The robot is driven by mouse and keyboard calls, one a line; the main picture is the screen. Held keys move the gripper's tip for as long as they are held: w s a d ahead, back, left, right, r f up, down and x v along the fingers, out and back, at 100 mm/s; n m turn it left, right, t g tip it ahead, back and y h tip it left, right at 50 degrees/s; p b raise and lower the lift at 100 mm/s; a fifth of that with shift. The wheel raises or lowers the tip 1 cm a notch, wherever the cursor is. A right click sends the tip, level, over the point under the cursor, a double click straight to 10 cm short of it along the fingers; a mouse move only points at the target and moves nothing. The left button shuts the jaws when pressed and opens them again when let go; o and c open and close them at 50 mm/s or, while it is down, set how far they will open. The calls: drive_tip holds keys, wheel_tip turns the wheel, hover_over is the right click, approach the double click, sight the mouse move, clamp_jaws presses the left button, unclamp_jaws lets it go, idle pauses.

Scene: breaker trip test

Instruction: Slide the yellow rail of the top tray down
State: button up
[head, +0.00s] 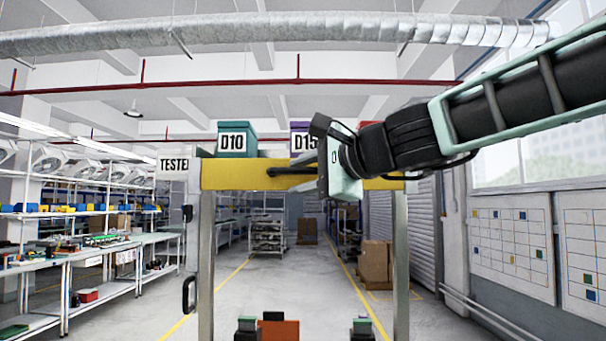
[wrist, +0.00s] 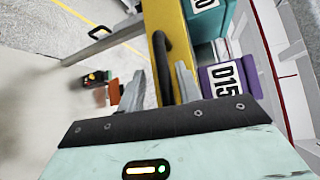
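The yellow rail (head: 232,176) spans the top of a metal frame and bears a black bar handle (head: 285,171). Labelled boxes stand at the rail: a teal D10 (head: 237,142), a purple D15 (head: 300,143) and one mostly hidden behind my arm. My gripper (head: 316,172) is at the rail's middle, over the handle's right end. In the wrist view, my gripper (wrist: 160,84) has its two fingers apart. The handle (wrist: 161,58) and the yellow rail (wrist: 168,20) show between them. I cannot tell whether the fingers touch the handle.
Metal posts (head: 206,265) hold the rail on both sides. A TESTER sign (head: 172,165) is at the left post, with another black handle (head: 188,293) lower down.

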drive_tip(key=b+v, duration=1.4)
drive_tip(key=v, duration=0.3)
drive_tip(key=shift+s, duration=0.2)
drive_tip(key=shift+d+f, duration=0.1)
idle(0.9)
drive_tip(key=a+f+n+g+h+p, duration=0.2)
drive_tip(key=a+f+n+g, duration=0.15)
drive_tip(key=f, duration=1.05)
drive_tip(key=a+f+n+g+h+p, duration=0.1)
drive_tip(key=a+f+n+g+h, duration=0.2)
drive_tip(key=f, duration=1.1)
drive_tip(key=s+d+f+n+g+h+p, duration=0.1)
drive_tip(key=s+d+f+n+h, duration=0.1)
drive_tip(key=s+f+n, duration=0.2)
drive_tip(key=s+d+f+n+g+h+p, duration=0.1)
drive_tip(key=s+d+f+n+g, duration=0.1)
drive_tip(key=s+f, duration=0.6)
drive_tip(key=s+d+f+n+g+h+p, duration=0.1)
drive_tip(key=s+d+f+n+g+h, duration=0.1)
drive_tip(key=s+f+n, duration=0.4)
wheel_tip(320, 180, down, 6)
drive_tip(key=shift+s+d+r+h, duration=0.15)
drive_tip(key=shift+d+h, duration=0.15)
drive_tip(key=shift+d, duration=0.6)
